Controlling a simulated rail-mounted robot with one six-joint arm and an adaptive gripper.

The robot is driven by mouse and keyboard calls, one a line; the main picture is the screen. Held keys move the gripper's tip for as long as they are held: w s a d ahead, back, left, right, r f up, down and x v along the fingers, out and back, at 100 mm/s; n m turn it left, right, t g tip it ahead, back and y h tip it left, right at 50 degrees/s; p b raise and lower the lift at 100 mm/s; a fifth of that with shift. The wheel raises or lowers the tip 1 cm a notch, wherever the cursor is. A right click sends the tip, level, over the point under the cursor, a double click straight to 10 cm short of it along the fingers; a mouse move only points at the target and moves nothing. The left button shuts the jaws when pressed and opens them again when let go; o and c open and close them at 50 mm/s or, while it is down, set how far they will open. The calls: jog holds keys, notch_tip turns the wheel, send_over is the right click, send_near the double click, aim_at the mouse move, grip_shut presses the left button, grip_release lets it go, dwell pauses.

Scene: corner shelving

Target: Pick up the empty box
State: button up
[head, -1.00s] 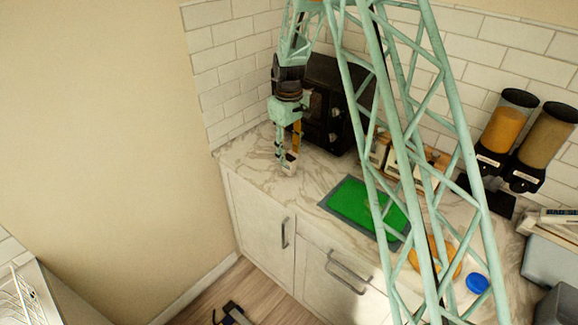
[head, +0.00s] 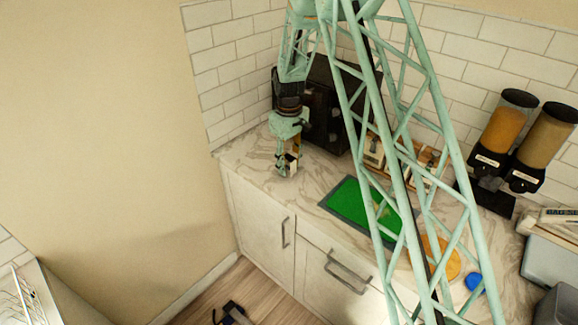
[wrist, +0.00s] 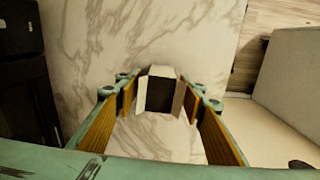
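The empty box (wrist: 160,94) is small and pale with a dark, hollow inside and opened flaps. In the wrist view it stands upright on the marble counter, between the fingertips of my gripper (wrist: 160,100). The orange-padded fingers are spread to either side of it, with narrow gaps beside the flaps, so the gripper looks open around the box. In the head view my gripper (head: 288,160) points down at the counter's left end, and its fingers partly hide the box there.
A dark appliance (head: 326,112) stands right behind my gripper. A green board (head: 358,206) lies on the counter to the right, with wooden racks (head: 374,150) behind it. Two dispensers (head: 502,128) stand farther right. The counter's front edge is close to my gripper.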

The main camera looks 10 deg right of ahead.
aim_at(289, 158)
jog(key=shift+c, duration=0.3)
jog(key=c, duration=0.7)
jog(key=shift+r, duration=0.15)
jog(key=shift+r, duration=1.5)
jog(key=shift+s+r, duration=0.15)
jog(key=shift+s, duration=0.05)
jog(key=s, duration=0.5)
jog(key=s+r, duration=0.1)
jog(key=s, duration=0.4)
jog(key=s+b, duration=0.1)
jog(key=s, duration=0.4)
jog(key=shift+s+a+r, duration=0.2)
jog(key=shift+s+a, duration=0.15)
